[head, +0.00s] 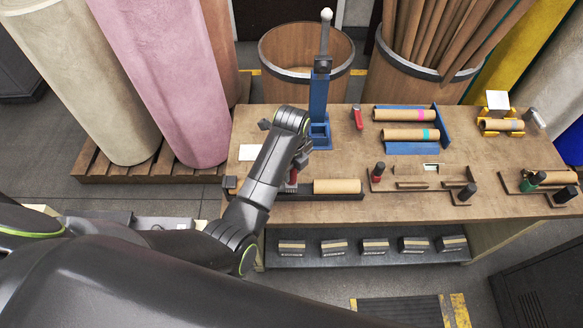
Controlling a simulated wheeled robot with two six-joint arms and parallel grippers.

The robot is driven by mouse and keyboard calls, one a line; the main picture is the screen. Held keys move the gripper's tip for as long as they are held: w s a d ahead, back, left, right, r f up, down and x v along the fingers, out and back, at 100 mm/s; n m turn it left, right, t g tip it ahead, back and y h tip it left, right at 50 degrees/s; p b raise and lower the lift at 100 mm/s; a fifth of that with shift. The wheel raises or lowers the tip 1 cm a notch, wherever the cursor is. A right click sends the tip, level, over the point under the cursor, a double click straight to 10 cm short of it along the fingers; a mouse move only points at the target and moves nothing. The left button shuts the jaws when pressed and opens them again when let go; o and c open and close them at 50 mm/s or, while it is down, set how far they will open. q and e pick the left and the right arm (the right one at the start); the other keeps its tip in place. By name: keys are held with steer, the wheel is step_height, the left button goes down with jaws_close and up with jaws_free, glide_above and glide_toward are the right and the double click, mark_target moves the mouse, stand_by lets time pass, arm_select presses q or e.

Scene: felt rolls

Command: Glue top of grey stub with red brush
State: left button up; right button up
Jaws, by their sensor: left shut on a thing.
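My left gripper (297,168) is low over the left part of the bench, shut on a small red-handled thing (293,177). This looks like the red brush; its tip is hidden or too small to make out. It is close to the dark tray (310,196), just left of a tan cardboard tube (337,186) lying in it. I cannot tell whether brush and tray touch. I cannot clearly make out the grey stub; a small dark grey piece (230,183) shows at the tray's left end. My right gripper is not in view.
A tall blue stand (318,97) rises behind my gripper. Cardboard tubes (403,115) lie on a blue rack to the right. Wooden fixtures with dark knobs (378,170) stand at the right. Large felt rolls (165,70) stand at left, a wooden barrel (307,50) behind.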

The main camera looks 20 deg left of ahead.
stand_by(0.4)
arm_select(q)
steer(key=shift+f, duration=0.5)
steer(key=shift+s+a, duration=0.15)
steer(key=shift+a, duration=0.4)
steer(key=shift+s+a, duration=0.15)
steer(key=shift+a, duration=0.4)
steer(key=shift+s+a, duration=0.1)
steer(key=shift+a, duration=0.25)
steer(key=shift+d, duration=0.15)
steer(key=shift+w+d+f, duration=0.1)
steer(key=shift+w+d, duration=0.1)
steer(key=shift+d, duration=0.5)
steer(key=shift+w+d, duration=0.15)
steer(key=shift+d, duration=0.5)
steer(key=shift+a, duration=0.15)
